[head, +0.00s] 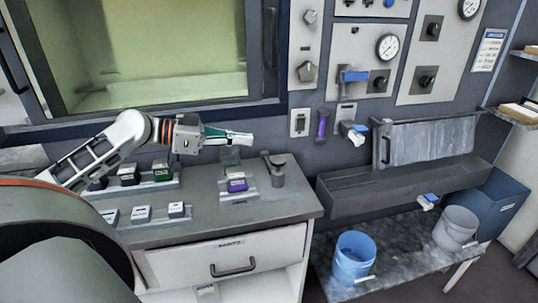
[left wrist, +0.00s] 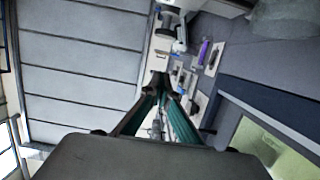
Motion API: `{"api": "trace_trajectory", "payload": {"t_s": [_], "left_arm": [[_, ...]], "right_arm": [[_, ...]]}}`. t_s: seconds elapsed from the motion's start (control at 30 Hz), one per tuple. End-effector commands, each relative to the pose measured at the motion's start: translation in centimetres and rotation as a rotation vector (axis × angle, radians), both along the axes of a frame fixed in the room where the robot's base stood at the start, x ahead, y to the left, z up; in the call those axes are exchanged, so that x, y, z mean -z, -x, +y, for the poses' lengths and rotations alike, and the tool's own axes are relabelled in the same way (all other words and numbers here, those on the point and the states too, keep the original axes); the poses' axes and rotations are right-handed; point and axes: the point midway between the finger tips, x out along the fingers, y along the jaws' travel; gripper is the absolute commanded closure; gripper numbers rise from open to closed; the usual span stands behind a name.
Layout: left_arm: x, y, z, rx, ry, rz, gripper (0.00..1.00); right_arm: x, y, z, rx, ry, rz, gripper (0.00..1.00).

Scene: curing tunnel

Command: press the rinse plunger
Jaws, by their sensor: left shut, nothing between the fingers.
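My left gripper (head: 250,139) reaches in from the left above the grey counter and points right, its fingers shut and empty. In the left wrist view its teal fingers (left wrist: 161,80) meet at the tips with nothing between them. Blue-handled fittings (head: 354,76) are on the wall to the right. My right gripper is not in view.
A purple-labelled block (head: 237,185) sits on a holder below the gripper. More small blocks (head: 130,173) stand on the counter at left. A grey trough (head: 400,188), blue bucket (head: 353,258) and grey bucket (head: 455,228) are at right. A window (head: 160,45) is behind.

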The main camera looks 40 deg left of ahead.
Motion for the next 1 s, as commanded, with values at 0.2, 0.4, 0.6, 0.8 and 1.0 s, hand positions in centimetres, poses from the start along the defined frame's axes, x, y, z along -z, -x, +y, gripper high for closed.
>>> {"api": "trace_trajectory", "payload": {"t_s": [0.2, 0.4, 0.6, 0.8, 1.0], "left_arm": [[0.6, -2.3, -1.9, 0.002, -0.001, -0.003, 1.00], [1.1, -3.9, -3.3, -0.001, 0.000, -0.003, 1.00], [1.5, -5.4, -4.5, -0.001, 0.000, -0.004, 1.00], [4.4, -5.4, -4.6, -0.001, 0.002, 0.002, 1.00], [5.6, -5.4, -4.6, -0.001, 0.001, 0.001, 1.00]], "right_arm": [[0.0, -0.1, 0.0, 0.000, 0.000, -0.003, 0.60], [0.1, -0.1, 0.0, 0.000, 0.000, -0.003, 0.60], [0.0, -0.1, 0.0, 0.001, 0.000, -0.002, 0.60], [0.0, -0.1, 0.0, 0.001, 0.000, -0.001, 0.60], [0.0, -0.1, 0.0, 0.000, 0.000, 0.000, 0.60]]}}
